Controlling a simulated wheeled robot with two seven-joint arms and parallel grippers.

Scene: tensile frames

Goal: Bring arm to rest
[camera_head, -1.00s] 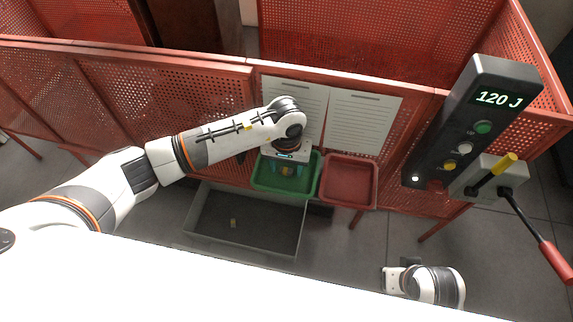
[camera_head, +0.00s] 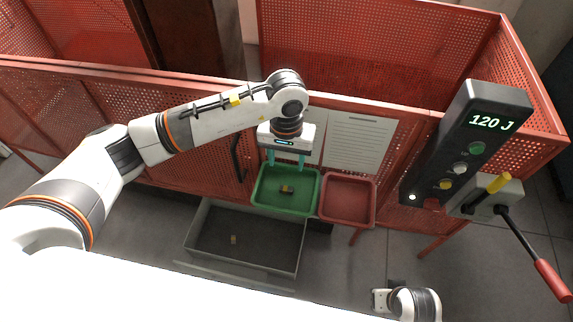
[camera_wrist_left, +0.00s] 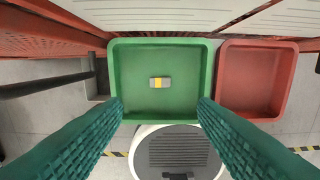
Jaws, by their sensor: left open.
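My left arm (camera_head: 215,122) reaches in from the left in the head view. Its gripper (camera_head: 287,164) is above the green tray (camera_head: 256,203), pointing down. In the left wrist view the two teal fingers (camera_wrist_left: 160,110) are wide apart with nothing between them. A small grey piece with a yellow band (camera_head: 287,189) lies in the green tray; it also shows in the left wrist view (camera_wrist_left: 160,82), apart from the fingers. Part of my right arm (camera_head: 414,303) shows at the bottom right; its fingers cannot be made out.
A red tray (camera_head: 347,220) sits right of the green one. A grey bin (camera_head: 215,255) with a small piece (camera_head: 233,239) stands below. Red perforated panels (camera_head: 200,105) rise behind. A control box reading 120 J (camera_head: 470,135) and a red-handled lever (camera_head: 552,280) are at right.

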